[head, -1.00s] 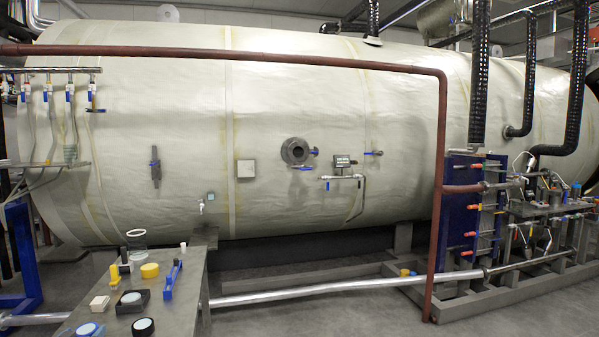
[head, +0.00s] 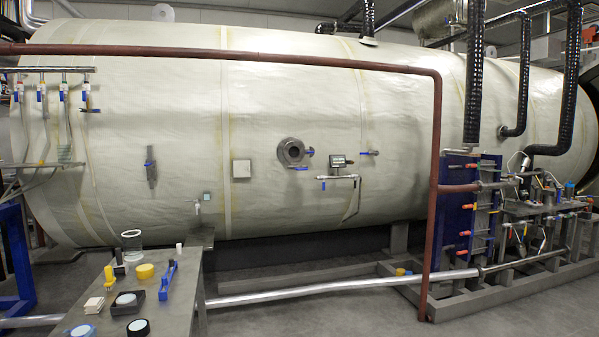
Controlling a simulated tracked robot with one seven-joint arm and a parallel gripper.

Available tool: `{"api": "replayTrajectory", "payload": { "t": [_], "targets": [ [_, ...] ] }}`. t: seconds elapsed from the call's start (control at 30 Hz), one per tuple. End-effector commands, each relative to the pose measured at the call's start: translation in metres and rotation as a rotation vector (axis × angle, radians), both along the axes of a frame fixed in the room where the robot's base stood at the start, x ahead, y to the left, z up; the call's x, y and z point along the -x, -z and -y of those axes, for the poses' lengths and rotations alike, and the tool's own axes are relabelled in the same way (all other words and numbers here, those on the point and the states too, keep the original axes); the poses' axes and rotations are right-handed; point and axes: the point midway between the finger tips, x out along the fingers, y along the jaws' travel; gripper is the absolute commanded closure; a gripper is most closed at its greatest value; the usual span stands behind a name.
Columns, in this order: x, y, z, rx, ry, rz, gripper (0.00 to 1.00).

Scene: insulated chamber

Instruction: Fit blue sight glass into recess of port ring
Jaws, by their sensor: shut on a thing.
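A round piece with a blue rim and a pale face (head: 83,331) lies at the front left of the grey bench, cut by the lower picture edge. It may be the blue sight glass, but I cannot tell for sure. A grey round flange (head: 291,151) with a dark round opening is on the side of the big pale tank and looks like the port ring. A small blue handle shows at its right. The flange is well beyond the bench, and its recess is too small to make out. My gripper is not in this view.
A red-brown pipe (head: 434,200) drops at the right.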

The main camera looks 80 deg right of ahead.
Motion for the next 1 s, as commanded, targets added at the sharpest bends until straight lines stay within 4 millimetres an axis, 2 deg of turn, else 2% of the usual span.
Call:
{"api": "replayTrajectory", "payload": {
  "t": [0.17, 0.8, 1.0],
  "targets": [
    [0.0, -0.004, 0.0, 0.001, 0.0, 0.001, 0.68],
    [0.0, -0.045, 0.0, 0.0, -0.001, 0.001, 0.68],
    [0.0, -0.051, 0.0, 0.001, 0.0, 0.0, 0.68]
  ]
}}
